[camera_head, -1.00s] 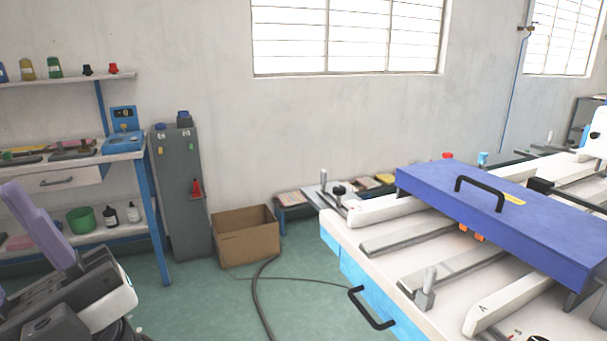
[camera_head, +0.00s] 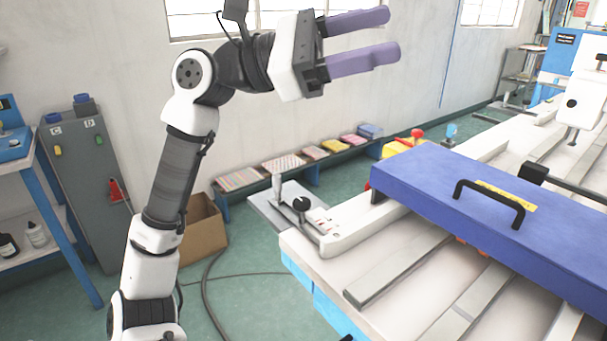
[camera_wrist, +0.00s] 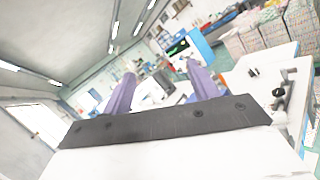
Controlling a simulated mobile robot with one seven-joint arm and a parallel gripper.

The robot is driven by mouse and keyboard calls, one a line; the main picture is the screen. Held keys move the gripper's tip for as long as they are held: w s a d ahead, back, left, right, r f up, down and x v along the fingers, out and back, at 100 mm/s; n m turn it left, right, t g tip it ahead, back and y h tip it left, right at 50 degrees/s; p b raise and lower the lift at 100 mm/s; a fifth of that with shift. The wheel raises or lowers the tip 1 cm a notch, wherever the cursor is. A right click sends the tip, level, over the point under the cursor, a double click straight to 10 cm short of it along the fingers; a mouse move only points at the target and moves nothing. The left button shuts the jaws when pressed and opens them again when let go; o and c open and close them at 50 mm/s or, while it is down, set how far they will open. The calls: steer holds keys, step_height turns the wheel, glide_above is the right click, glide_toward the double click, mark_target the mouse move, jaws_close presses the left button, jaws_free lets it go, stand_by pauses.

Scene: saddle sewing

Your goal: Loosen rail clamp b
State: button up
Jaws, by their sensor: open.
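My gripper (camera_head: 392,33) is raised in front of the wall, its two purple fingers apart with nothing between them. It also shows in the wrist view (camera_wrist: 158,72). A clamp with a black knob (camera_head: 301,204) and an upright metal post (camera_head: 277,186) sits at the near end of a white rail (camera_head: 365,230), at the table's left corner. The black knob also shows at the right of the wrist view (camera_wrist: 278,92). My gripper is well above this clamp and apart from it. I cannot read which letter the clamp bears.
A blue cover (camera_head: 440,187) with a black handle (camera_head: 490,200) spans the rails on the white table (camera_head: 320,268). A low bench (camera_head: 240,203) with coloured stacks runs along the wall. A cardboard box (camera_head: 203,230) and a grey cabinet (camera_head: 85,185) stand left, partly behind my arm.

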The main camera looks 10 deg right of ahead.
steer(key=w+d+f+t+y, duration=0.3)
steer(key=w+d+f+y, duration=0.2)
steer(key=d+f, duration=0.35)
steer(key=m+t+y+p, duration=0.15)
steer(key=t+y, duration=0.45)
steer(key=y, duration=0.8)
glide_above(302, 201)
step_height(302, 201, down, 13)
step_height(302, 201, down, 13)
steer(key=shift+f+p, duration=0.15)
steer(key=shift+p, duration=0.3)
steer(key=c, duration=1)
